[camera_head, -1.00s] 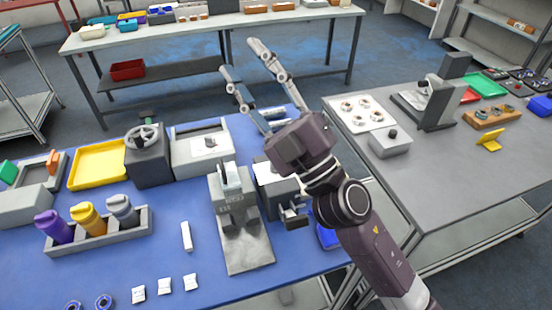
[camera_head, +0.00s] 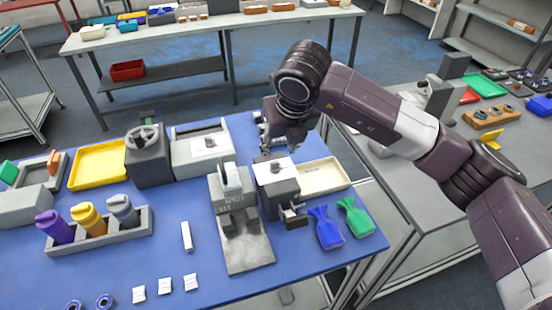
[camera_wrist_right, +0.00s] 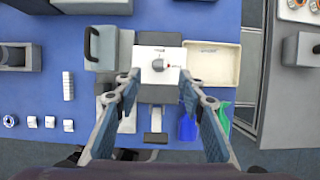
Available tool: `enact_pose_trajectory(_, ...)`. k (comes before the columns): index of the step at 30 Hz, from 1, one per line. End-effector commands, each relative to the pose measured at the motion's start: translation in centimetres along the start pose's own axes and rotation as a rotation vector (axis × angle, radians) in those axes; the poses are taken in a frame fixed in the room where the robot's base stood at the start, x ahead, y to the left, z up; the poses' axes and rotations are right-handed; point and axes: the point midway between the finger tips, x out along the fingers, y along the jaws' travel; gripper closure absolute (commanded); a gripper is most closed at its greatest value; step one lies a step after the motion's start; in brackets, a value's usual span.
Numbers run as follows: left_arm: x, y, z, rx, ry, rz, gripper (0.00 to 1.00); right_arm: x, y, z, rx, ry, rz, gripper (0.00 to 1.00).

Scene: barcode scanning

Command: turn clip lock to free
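A grey box with a white top plate (camera_head: 275,168) stands right of the grey scanner-like stand; its clamp part (camera_head: 293,214) sticks out in front. My right gripper (camera_head: 279,148) points down above the box. In the right wrist view my right gripper (camera_wrist_right: 160,82) is open, with its fingers spread to either side of the plate and nothing between them. The left gripper is not in view.
The grey stand (camera_head: 243,245) is close on the left, and a beige tray (camera_head: 325,176) on the right. A blue bag (camera_head: 326,228) and a green bag (camera_head: 354,217) lie at front right. A white strip (camera_head: 187,236) lies further left on the blue table.

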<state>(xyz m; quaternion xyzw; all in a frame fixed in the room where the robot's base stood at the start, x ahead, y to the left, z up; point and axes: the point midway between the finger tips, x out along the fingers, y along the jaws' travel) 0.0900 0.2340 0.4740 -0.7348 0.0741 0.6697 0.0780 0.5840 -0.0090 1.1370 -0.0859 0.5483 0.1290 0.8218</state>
Motion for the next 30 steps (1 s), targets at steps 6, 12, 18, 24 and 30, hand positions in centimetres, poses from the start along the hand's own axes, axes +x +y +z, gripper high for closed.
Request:
enact_pose_trajectory(6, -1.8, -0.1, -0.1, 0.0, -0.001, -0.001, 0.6, 2.9, 0.0, -0.1, 0.0, 0.007, -0.003, 0.63)
enact_pose_trajectory(12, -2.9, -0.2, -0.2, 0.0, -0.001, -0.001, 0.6, 5.9, 0.0, 0.0, -0.001, 0.004, -0.001, 0.63)
enact_pose_trajectory(18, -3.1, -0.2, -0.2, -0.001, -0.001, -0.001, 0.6, 7.2, 0.0, -0.1, -0.002, 0.002, 0.0, 0.63)
enact_pose_trajectory(24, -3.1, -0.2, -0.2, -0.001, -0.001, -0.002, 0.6, 7.4, 0.1, -0.1, -0.003, 0.001, 0.0, 0.63)
enact_pose_trajectory(30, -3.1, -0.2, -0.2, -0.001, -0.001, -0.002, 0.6, 7.3, 0.1, -0.1, -0.003, 0.001, 0.001, 0.82)
